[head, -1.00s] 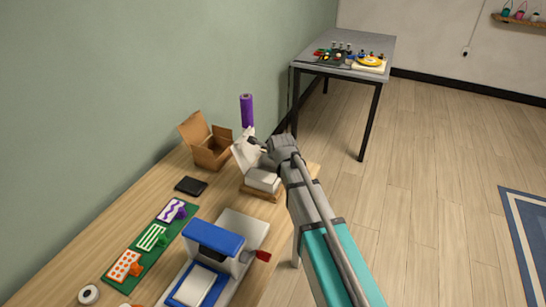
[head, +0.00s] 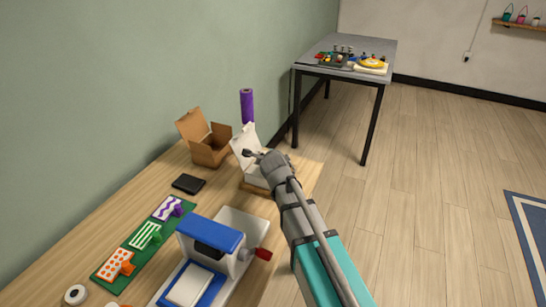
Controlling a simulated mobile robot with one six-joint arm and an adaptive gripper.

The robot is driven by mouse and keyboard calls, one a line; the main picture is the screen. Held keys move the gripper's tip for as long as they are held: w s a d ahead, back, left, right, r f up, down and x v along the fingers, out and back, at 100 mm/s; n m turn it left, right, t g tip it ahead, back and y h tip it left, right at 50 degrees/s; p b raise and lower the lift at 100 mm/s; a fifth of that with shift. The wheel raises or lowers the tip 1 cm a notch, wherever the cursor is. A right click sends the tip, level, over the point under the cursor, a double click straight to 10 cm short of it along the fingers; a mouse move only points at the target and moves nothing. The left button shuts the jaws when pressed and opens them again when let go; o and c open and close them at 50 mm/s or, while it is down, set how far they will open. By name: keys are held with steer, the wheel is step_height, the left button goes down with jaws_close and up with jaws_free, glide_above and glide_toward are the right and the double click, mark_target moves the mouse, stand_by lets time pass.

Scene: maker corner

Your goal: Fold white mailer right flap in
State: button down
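The white mailer (head: 246,138) stands near the far right end of the wooden table, on a brown base (head: 248,187). Its lid panel stands up and leans back. My gripper (head: 250,154) is at the mailer, in front of the raised panel and above the box body. My wrist covers much of the mailer's right side, so the right flap cannot be made out. The dark fingertips are small in view, and I cannot tell whether they are apart or touching the mailer.
An open brown box (head: 209,150) stands left of the mailer, with a purple roll (head: 247,106) behind. A black square item (head: 188,184), a green board (head: 140,240) with patterned pieces, and a blue and white press (head: 212,235) are nearer. A grey table (head: 345,60) stands farther back.

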steer(key=c, duration=0.9)
jaws_free()
